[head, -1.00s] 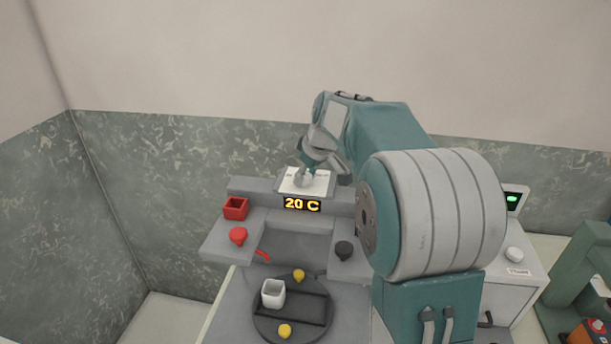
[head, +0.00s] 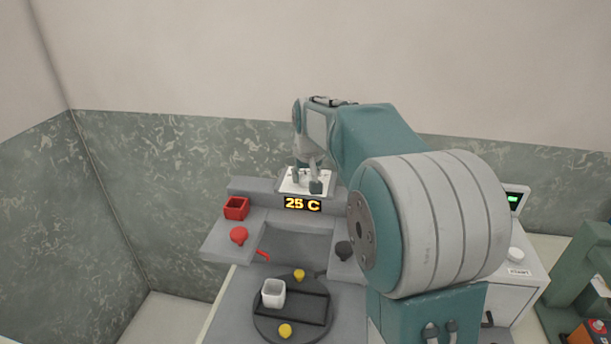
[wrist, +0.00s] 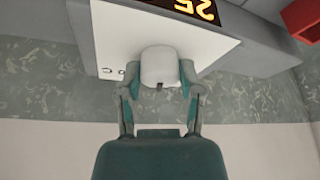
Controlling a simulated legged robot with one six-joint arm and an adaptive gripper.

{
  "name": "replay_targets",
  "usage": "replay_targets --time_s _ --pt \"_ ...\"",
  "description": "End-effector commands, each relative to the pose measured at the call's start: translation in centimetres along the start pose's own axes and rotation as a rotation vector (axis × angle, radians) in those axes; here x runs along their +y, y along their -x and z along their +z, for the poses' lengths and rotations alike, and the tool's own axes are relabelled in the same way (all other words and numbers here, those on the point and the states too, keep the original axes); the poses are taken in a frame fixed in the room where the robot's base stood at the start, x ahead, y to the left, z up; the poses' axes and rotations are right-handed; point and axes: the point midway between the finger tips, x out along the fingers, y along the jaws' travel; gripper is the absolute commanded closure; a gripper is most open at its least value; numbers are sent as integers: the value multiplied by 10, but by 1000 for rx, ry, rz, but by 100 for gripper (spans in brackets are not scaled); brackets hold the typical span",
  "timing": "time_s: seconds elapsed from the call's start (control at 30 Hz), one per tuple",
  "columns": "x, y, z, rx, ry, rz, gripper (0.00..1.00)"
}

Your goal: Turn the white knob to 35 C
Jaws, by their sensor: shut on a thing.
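The white knob (wrist: 158,66) sits on a white dial plate (wrist: 112,35), and a dark mark shows on its near edge in the wrist view. My gripper (wrist: 156,82) has one finger on each side of the knob and is shut on it. In the head view my gripper (head: 308,182) reaches down over the dial plate (head: 291,190) and partly hides the knob. The display (head: 302,204) below the plate reads 25 C. It is partly in the wrist view (wrist: 196,9), upside down.
A red box (head: 236,208), a red knob (head: 239,235) and a dark knob (head: 344,249) are on the grey bench. A round dark turntable (head: 262,322) in front carries a white cup (head: 273,293) and two yellow knobs. A white machine (head: 516,277) stands at right.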

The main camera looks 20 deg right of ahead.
Motion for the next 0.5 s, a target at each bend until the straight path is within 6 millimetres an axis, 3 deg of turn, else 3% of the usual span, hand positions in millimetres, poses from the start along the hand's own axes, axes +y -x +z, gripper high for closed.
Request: replay_targets --time_s 0.37,0.4,0.47,0.5 --pt "-1 -2 1 -5 -4 0 100" --pt "-1 -2 1 -5 -4 0 44" --pt "-1 -2 1 -5 -4 0 18" --pt "-1 -2 1 -4 -4 0 18"
